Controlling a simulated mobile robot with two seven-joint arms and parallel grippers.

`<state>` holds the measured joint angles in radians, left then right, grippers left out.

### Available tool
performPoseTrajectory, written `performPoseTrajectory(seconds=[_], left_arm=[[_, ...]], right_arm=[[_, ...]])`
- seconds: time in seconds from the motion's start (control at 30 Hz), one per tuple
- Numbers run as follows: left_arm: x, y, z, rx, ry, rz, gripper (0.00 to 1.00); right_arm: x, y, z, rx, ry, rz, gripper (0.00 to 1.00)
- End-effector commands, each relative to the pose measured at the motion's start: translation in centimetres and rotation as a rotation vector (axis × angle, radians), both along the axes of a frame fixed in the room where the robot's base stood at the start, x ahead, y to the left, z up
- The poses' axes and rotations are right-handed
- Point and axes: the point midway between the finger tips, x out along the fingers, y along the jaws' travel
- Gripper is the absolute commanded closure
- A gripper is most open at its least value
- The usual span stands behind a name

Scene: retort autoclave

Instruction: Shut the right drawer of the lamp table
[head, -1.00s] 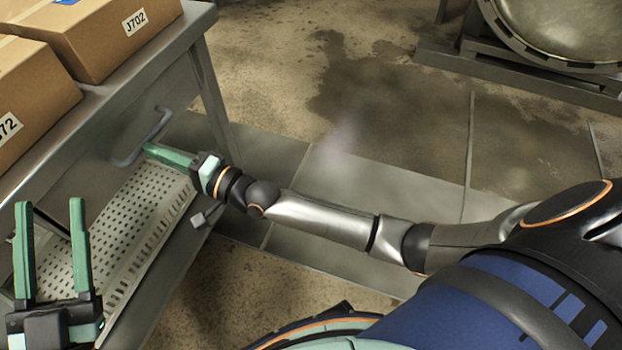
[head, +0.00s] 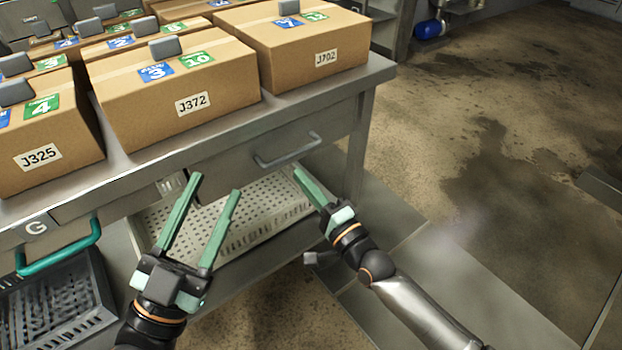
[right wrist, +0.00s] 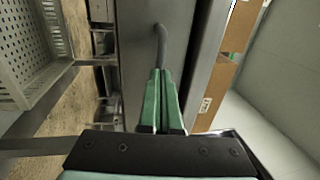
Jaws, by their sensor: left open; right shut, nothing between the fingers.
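The lamp table (head: 378,76) is a grey metal table at the upper left of the head view. Its right drawer (head: 233,165) has a grey bar handle (head: 287,152). The drawer front looks flush or nearly flush under the top; a small gap cannot be ruled out. My right gripper (head: 298,172) is shut and empty, its tips just below the handle. In the right wrist view, the shut fingers (right wrist: 160,75) point at the drawer front (right wrist: 135,60), close by the handle (right wrist: 162,45); contact is unclear. My left gripper (head: 215,183) is open and empty, left of the handle.
Cartons (head: 175,90) stand on the tabletop. A teal handle (head: 62,252) shows left under the letter G. A perforated pale tray (head: 255,228) lies below the drawer, and a dark crate (head: 60,305) at lower left. The floor to the right is clear.

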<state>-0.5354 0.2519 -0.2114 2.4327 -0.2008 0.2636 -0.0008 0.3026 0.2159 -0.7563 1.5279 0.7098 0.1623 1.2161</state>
Motion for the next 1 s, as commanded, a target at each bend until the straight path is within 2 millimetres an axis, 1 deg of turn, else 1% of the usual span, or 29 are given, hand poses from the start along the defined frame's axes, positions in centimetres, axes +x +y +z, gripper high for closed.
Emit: performPoseTrajectory(seconds=[0.03, 0.07, 0.13, 0.2, 0.4, 0.5, 0.67, 1.0], left_arm=[[0.0, 0.0, 0.0, 0.0, 0.001, 0.0, 0.5], [0.0, 0.0, 0.2, -0.001, 0.003, 0.0, 0.5], [1.1, 0.3, -2.1, 0.0, 0.106, 0.021, 0.5], [1.6, 0.4, -3.4, -0.002, 0.164, 0.03, 0.5], [2.4, 0.6, -6.0, -0.001, 0.272, 0.048, 0.5], [2.5, 0.6, -6.6, -0.001, 0.298, 0.051, 0.5], [2.6, 0.7, -7.0, -0.002, 0.316, 0.053, 0.5], [2.6, 0.7, -7.1, -0.002, 0.316, 0.054, 0.5]], right_arm=[[-0.2, 0.0, -0.1, 0.001, 0.001, 0.0, 1.0], [-0.7, -0.5, -0.3, -0.002, 0.002, -0.001, 1.0], [-2.3, -1.7, -0.6, -0.004, 0.004, 0.0, 1.0], [-3.6, -2.7, -1.0, -0.004, 0.003, 0.0, 1.0], [-6.5, -5.0, -1.7, -0.003, 0.003, 0.0, 1.0], [-7.3, -5.6, -1.9, -0.003, 0.002, 0.0, 1.0], [-7.9, -6.1, -2.0, 0.0, 0.0, 0.0, 1.0], [-7.9, -6.1, -2.0, -0.001, 0.001, 0.0, 1.0]])
